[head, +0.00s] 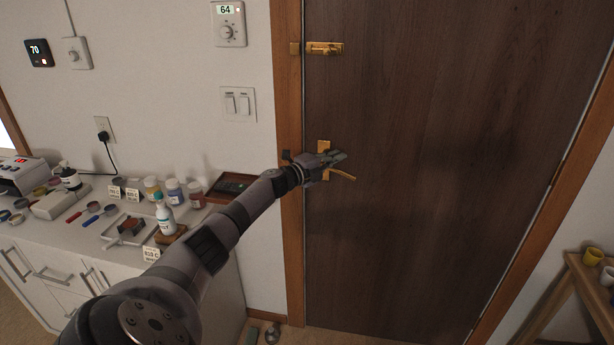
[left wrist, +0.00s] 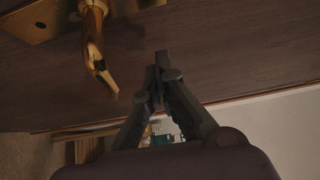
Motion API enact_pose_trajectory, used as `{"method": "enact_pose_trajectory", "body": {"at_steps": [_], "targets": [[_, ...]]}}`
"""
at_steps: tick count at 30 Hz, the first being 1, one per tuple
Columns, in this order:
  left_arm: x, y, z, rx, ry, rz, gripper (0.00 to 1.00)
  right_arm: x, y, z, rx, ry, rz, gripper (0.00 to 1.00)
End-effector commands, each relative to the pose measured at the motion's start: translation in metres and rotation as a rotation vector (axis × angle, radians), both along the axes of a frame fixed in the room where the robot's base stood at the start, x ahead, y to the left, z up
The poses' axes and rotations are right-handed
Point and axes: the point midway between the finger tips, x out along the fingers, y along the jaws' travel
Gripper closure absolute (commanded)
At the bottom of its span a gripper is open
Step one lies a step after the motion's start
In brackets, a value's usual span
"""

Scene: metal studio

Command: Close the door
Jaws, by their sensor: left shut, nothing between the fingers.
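The dark brown wooden door (head: 420,200) stands in its wooden frame (head: 290,230) in the head view and looks flush with it. A brass lever handle (head: 343,175) sits on its left side, partly hidden by my gripper. My left gripper (head: 338,157) is shut and empty, in front of the handle plate. In the left wrist view the handle (left wrist: 95,50) is to the left of my closed fingertips (left wrist: 160,75), with a visible gap in the picture. The door surface (left wrist: 220,50) lies behind them. My right gripper is in neither view.
A brass bolt (head: 325,48) is on the door's upper left. A white counter (head: 60,235) with bottles, a tray (head: 130,228) and tools stands at left below my arm. Light switches (head: 238,104) are on the wall. A wooden stand (head: 570,290) with cups is at right.

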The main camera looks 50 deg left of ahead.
Motion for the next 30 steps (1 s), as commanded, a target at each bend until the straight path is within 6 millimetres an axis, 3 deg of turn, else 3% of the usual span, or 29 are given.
{"method": "enact_pose_trajectory", "body": {"at_steps": [7,16,21,30], "targets": [[-0.025,0.004,-0.004,0.004,0.007,-0.003,1.0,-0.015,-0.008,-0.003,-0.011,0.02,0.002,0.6],[-0.065,0.01,-0.007,0.004,0.01,-0.005,1.0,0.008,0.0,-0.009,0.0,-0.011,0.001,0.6],[-0.084,0.013,-0.006,0.002,0.008,-0.004,1.0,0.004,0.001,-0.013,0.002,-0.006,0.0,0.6],[-0.098,0.016,-0.004,0.0,0.005,-0.005,1.0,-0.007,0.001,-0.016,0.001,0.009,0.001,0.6]]}}
